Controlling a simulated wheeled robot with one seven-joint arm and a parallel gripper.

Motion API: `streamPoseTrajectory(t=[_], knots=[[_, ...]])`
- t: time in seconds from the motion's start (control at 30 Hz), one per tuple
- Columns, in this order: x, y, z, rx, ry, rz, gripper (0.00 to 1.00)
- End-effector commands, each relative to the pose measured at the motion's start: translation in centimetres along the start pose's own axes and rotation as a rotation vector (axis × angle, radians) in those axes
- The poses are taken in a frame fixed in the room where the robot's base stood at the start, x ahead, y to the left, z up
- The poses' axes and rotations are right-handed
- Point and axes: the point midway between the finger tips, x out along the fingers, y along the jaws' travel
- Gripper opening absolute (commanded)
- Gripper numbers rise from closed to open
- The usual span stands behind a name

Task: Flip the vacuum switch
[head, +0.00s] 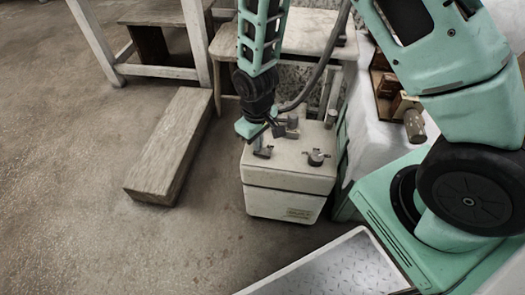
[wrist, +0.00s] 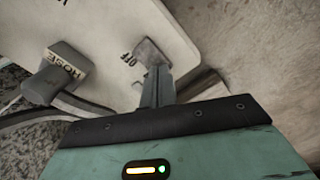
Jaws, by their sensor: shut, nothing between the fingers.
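The vacuum unit (head: 290,178) is a cream box standing on the floor, with fittings on its top. Its top panel also shows in the wrist view (wrist: 100,25). The switch (wrist: 152,50) is a small grey lever near that panel's edge, with the word OFF beside it. My gripper (wrist: 157,80) is shut, with nothing between its fingers. Its fingertips are right at the near end of the switch; whether they touch it I cannot tell. In the head view my gripper reaches down over the left side of the top, and the switch is hard to make out there.
A grey fitting labelled HOSE (wrist: 58,72) stands left of the switch. A round dark fitting (head: 317,157) sits on the box's right side. A wooden beam (head: 170,145) lies on the floor to the left. A cloth-covered table (head: 372,140) stands close on the right.

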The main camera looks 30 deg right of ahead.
Motion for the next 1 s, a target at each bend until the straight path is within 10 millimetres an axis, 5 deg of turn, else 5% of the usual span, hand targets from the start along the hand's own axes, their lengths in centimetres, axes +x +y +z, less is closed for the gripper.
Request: streamPoseTrajectory(t=[0.57,1.0], knots=[[0.6,0.0,0.1,0.000,-0.002,0.000,0.00],[-2.5,0.0,0.0,0.000,0.000,0.000,0.00]])
